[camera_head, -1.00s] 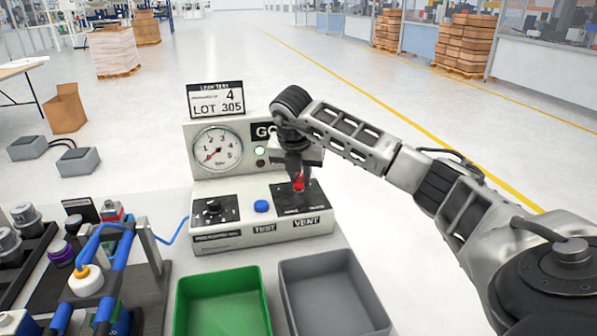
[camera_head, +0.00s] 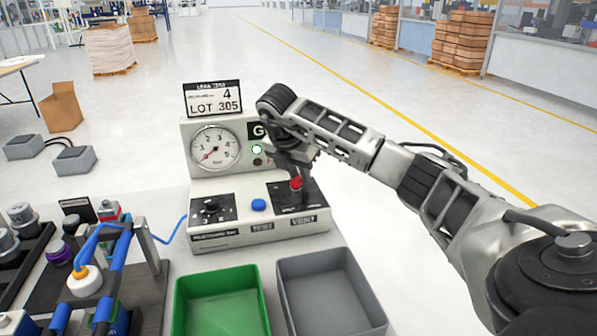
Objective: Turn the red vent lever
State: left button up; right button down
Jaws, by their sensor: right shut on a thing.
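The red vent lever (camera_head: 296,183) stands on the black plate marked VENT at the right of the leak test box (camera_head: 215,237). My right gripper (camera_head: 296,178) reaches down from above and is shut on the lever; its fingers hide part of it. My left gripper is not in view.
A green bin (camera_head: 222,277) and a grey bin (camera_head: 325,262) stand in front of the box. At the left is a fixture with blue tubing (camera_head: 119,262) and a white bottle (camera_head: 85,281). A LOT 305 sign (camera_head: 213,99) stands above the gauge.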

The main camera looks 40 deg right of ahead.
aim_at(294, 181)
jog(key=shift+r, duration=0.1)
jog(key=c, duration=1.3)
grip_release()
jog(key=v, duration=0.5)
jog(key=shift+b, duration=0.3)
pick_arm(q)
jog(key=p, duration=0.1)
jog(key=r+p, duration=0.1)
jog(key=p, duration=0.2)
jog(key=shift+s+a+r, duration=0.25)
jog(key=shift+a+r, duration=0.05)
pick_arm(e)
jog(key=v, duration=1.1)
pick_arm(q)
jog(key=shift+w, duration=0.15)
